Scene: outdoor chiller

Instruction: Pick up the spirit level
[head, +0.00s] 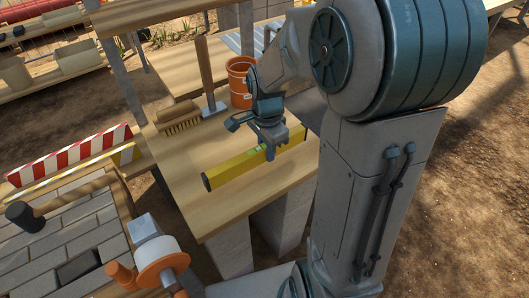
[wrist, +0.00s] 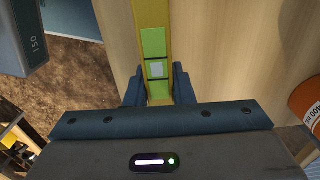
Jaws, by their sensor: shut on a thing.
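The spirit level (head: 234,168) is a long yellow bar with a black end cap, lying along the wooden shelf in the head view. In the wrist view its yellow body and green vial window (wrist: 154,45) run up between the fingers. My gripper (head: 269,153) is over the level's middle, and its two dark fingers (wrist: 158,88) are shut on the level from both sides. I cannot tell whether the level touches the wood or is just above it. The fingertips are partly hidden in the head view.
The wooden shelf (head: 225,215) is bare in front of the level. At left are a red-and-white striped board (head: 70,157) and a brick surface (head: 60,235).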

